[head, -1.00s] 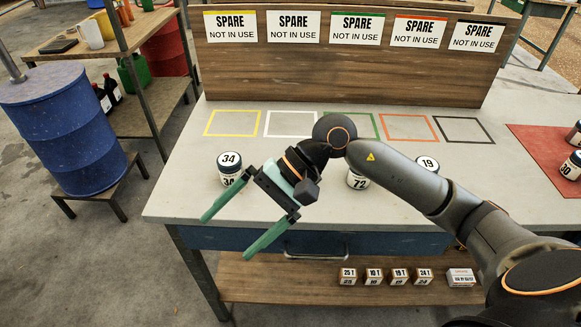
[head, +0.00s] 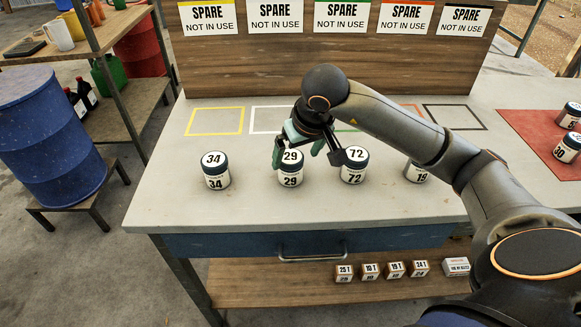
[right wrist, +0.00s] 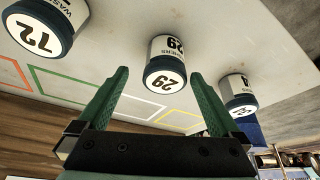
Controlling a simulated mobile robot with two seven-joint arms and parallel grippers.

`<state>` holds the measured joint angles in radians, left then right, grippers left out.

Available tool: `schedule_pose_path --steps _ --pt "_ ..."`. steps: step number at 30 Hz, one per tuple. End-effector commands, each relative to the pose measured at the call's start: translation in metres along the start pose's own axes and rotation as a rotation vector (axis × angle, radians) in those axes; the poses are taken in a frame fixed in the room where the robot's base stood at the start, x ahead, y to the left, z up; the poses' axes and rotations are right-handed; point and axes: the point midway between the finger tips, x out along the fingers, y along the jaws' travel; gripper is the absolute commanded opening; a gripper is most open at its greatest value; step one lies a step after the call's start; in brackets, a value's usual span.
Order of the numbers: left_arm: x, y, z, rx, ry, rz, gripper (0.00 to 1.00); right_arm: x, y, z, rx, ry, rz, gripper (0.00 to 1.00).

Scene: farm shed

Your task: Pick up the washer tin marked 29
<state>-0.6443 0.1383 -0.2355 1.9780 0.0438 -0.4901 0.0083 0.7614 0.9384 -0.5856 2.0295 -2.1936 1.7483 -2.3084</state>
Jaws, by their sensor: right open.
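The washer tin marked 29 (head: 290,177) stands upright on the grey bench, between the tin marked 34 (head: 215,180) and the tin marked 72 (head: 353,172). It has a white body, a dark lid and a white number label on top. My right gripper (head: 302,152) is open and empty, just behind and above the tin marked 29 in the head view. In the right wrist view, the tin marked 29 (right wrist: 166,75) shows beyond and between the green fingertips (right wrist: 160,82), apart from them as far as I can tell. My left gripper is not in view.
The tin marked 19 (head: 416,172) stands partly behind my right arm. More tins (head: 568,148) stand on the red mat (head: 530,130) at the right. Coloured outlines (head: 215,121) lie behind the tins, before a wooden board (head: 330,60) with SPARE signs. The bench front is clear.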

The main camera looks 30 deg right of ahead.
Motion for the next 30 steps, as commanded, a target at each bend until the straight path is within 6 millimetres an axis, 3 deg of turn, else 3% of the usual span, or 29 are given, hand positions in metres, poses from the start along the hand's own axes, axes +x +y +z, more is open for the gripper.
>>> schedule_pose_path --steps 10,19,30 --pt "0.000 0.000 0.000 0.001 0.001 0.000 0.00 0.046 -0.007 0.003 0.002 -0.003 -0.002 1.00" --pt "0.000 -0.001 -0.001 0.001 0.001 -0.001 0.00 0.051 -0.007 0.002 0.001 -0.001 -0.002 1.00" --pt "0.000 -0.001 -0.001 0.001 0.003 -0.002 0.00 0.051 -0.007 0.002 0.001 -0.001 -0.002 0.59"
